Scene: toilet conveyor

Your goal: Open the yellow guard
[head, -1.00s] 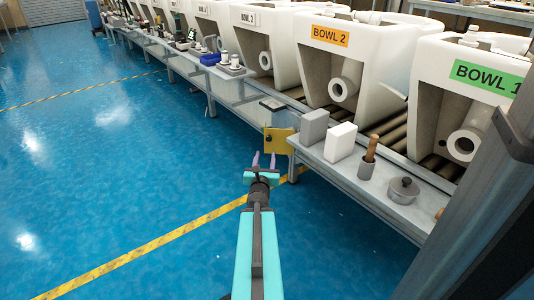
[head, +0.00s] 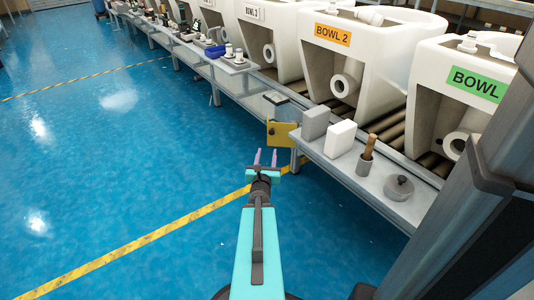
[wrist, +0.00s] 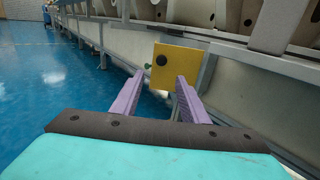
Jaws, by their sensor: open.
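The yellow guard (head: 283,134) is a small flat plate with a dark round knob, on the front side of the conveyor bench. In the wrist view the yellow guard (wrist: 178,68) stands ahead of the fingers, with its dark knob (wrist: 161,60) on the left part of its face. A small green spot shows at its left edge. My gripper (head: 266,157) is open and empty, with two purple fingers pointing toward the guard. It is in front of the guard, apparently apart from it. In the wrist view the fingers of my gripper (wrist: 157,95) frame the plate's lower part.
The bench (head: 389,208) holds a grey block (head: 314,123), a white block (head: 340,139), a pot with a wooden handle (head: 366,155) and a round lidded pot (head: 399,188). Toilet bowls stand behind on rollers. Blue floor (head: 120,170) to the left is clear.

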